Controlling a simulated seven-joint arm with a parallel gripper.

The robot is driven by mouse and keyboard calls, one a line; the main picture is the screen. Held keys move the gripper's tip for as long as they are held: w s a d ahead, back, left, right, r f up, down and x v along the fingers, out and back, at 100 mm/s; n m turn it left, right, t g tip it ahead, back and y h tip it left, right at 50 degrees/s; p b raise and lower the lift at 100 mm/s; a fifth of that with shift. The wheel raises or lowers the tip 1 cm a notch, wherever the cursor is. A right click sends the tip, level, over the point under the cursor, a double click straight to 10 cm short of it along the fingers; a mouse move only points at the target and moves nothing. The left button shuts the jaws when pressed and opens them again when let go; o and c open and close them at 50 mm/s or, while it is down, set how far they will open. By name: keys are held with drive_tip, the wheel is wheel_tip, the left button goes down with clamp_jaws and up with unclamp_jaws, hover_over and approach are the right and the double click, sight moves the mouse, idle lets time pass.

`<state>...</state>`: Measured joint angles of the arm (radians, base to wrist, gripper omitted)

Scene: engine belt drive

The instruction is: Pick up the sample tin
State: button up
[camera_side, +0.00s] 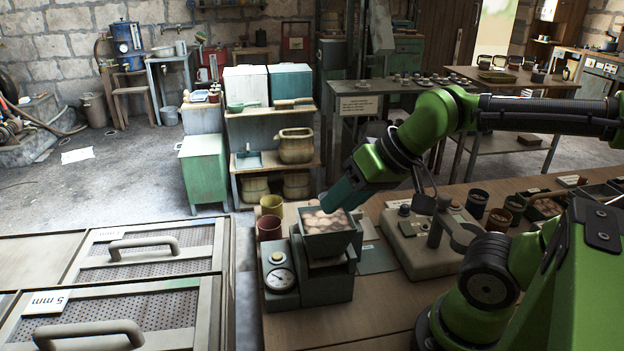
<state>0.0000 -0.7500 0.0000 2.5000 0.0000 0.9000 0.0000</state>
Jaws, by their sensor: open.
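Several small tins are in view, and I cannot tell which is the sample tin. A dark red tin (269,227) and an olive tin (271,205) stand on the bench left of a square hopper. Dark tins (477,203) stand further right, behind my arm. My gripper (320,203) points down and left at the hopper's back rim, right of the red and olive tins and apart from them. It is open; its fingertips are small and partly hard to make out. I see nothing held in it.
The hopper (330,246) holds pale brown lumps and sits on a unit with a round dial (280,280). A grey device (425,245) stands right of it. Sieve drawers (150,250) with handles lie at left. The bench front (370,315) is clear.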

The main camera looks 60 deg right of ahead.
drive_tip(key=o, duration=0.8)
drive_tip(key=n+g+h, duration=0.1)
drive_tip(key=g+h, duration=0.1)
drive_tip(key=g, duration=0.5)
hover_over(270, 224)
drive_tip(key=s+a, duration=0.2)
wheel_tip(270, 224, down, 6)
drive_tip(key=f, duration=1.6)
drive_tip(key=shift+w+d+f, duration=0.1)
drive_tip(key=shift+w+f, duration=0.1)
drive_tip(key=shift+f, duration=0.05)
